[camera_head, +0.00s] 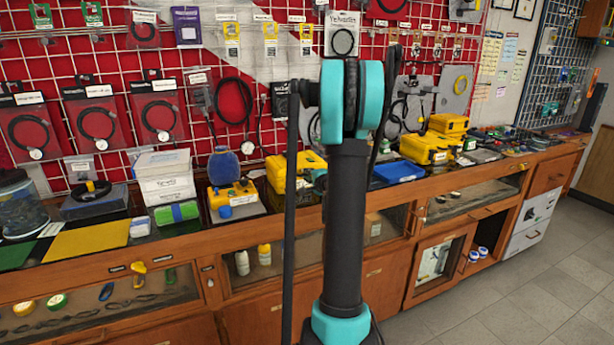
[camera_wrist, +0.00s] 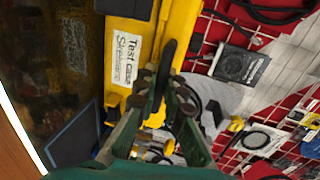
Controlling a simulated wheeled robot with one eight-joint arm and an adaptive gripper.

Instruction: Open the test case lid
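The yellow test case (camera_head: 277,176) stands on the wooden counter, partly hidden behind my arm in the head view. In the wrist view, its yellow body (camera_wrist: 178,30) fills the top middle, turned sideways, with a white "Test case" label (camera_wrist: 122,58) and a dark latch-like part at the top edge. My gripper (camera_wrist: 166,82) has dark green fingers close together at the case's edge, beside the label. The fingers look shut, with nothing clearly between them. I cannot tell whether they touch the case. The lid looks down, though its seam is not clear.
A blue box (camera_head: 399,171) and more yellow cases (camera_head: 428,148) stand to the right along the counter. A blue-topped yellow device (camera_head: 229,180) stands to the left. A red pegboard (camera_wrist: 288,108) with hanging packages is close behind. The floor (camera_head: 510,290) at right is clear.

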